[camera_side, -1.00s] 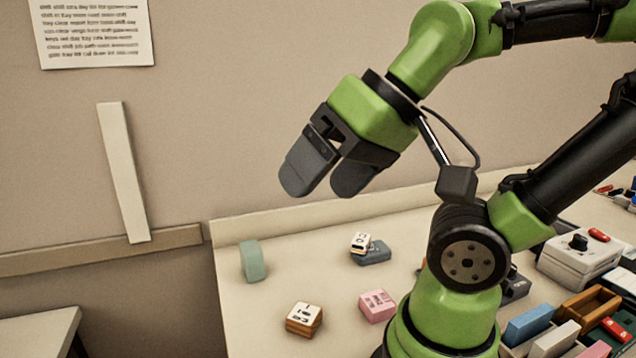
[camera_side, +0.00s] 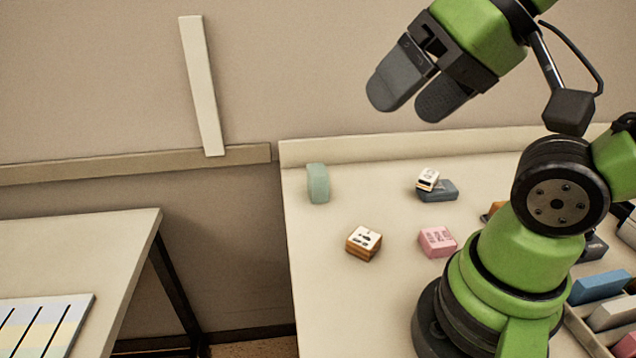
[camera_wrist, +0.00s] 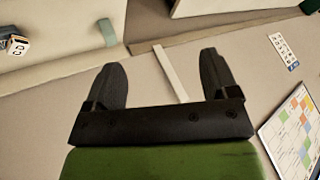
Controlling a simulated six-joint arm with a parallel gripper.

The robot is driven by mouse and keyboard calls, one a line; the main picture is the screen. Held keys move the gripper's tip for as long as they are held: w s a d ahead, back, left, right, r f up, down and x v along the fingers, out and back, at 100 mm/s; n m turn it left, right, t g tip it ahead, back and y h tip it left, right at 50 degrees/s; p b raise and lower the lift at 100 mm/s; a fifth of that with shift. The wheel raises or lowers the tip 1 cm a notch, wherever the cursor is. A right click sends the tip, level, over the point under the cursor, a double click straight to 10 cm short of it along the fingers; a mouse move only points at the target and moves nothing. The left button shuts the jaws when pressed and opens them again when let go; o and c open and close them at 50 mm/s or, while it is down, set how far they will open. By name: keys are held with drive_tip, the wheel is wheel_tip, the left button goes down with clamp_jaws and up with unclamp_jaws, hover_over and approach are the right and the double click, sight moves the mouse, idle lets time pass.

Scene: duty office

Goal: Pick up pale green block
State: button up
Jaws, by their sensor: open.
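The pale green block (camera_side: 318,183) stands upright near the far left corner of the desk in the side view. In the wrist view the pale green block (camera_wrist: 108,33) shows at the top, left of the middle, beyond the fingers. My gripper (camera_side: 413,101) is open and empty, raised above the desk, up and to the right of the block. In the wrist view my gripper (camera_wrist: 163,80) has its two dark fingers spread apart with nothing between them.
A tray of coloured blocks (camera_side: 598,286) is at right. Another table (camera_side: 75,250) stands left, across a gap.

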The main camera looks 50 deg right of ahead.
drive_tip(key=shift+c, duration=0.7)
